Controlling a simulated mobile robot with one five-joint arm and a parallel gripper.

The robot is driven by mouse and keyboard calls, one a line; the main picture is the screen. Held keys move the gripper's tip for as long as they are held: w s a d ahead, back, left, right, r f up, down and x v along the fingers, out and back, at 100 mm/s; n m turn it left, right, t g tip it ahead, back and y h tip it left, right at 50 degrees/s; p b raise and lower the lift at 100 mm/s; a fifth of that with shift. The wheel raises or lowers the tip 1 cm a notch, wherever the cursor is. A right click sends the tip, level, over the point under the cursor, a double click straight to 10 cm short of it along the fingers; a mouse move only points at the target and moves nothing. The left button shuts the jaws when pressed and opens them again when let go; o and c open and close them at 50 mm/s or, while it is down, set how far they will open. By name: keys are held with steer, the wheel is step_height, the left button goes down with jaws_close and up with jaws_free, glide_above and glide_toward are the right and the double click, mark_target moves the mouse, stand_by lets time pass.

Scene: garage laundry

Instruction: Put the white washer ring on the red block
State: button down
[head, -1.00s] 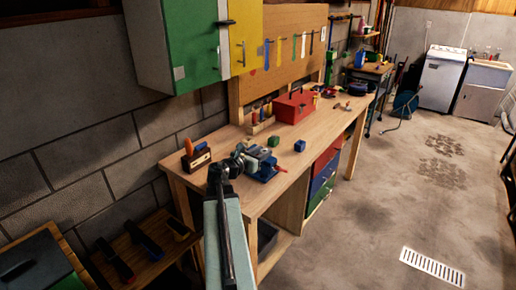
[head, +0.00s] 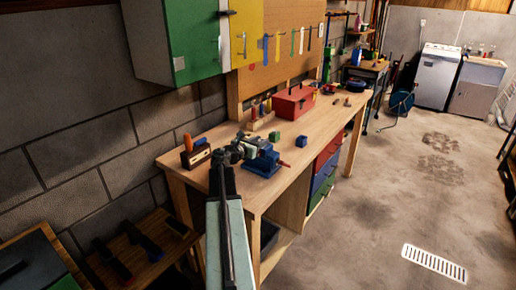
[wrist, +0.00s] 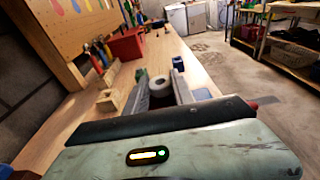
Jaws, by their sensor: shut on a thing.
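The white washer ring (wrist: 158,86) is between the two fingers of my gripper (wrist: 160,92) in the wrist view, above the workbench (wrist: 189,64). The gripper is shut on it. In the head view my gripper (head: 244,148) is over the near end of the bench, close to the blue vise; I cannot make out the ring there. I cannot pick out a red block in either current view. A red toolbox (head: 294,101) stands farther back on the bench.
A blue vise (head: 263,164) sits at the bench's front edge. A green block (head: 274,137) and a blue block (head: 302,142) lie beyond it. A wooden holder (head: 195,157) stands at left. The bench top between the blue block and toolbox looks clear.

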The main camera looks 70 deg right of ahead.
steer(key=shift+w+a+f, duration=0.1)
steer(key=shift+w+f, duration=0.05)
steer(key=shift+w, duration=0.1)
steer(key=shift+f, duration=0.2)
steer(key=c, duration=1.1)
jaws_free()
steer(key=shift+r, duration=0.15)
steer(key=shift+a+r+p, duration=0.15)
steer(key=shift+r+p, duration=0.05)
steer(key=shift+p, duration=0.2)
steer(key=p+v, duration=0.1)
steer(key=v, duration=1)
steer(key=shift+a, duration=0.4)
steer(key=shift+w, duration=0.1)
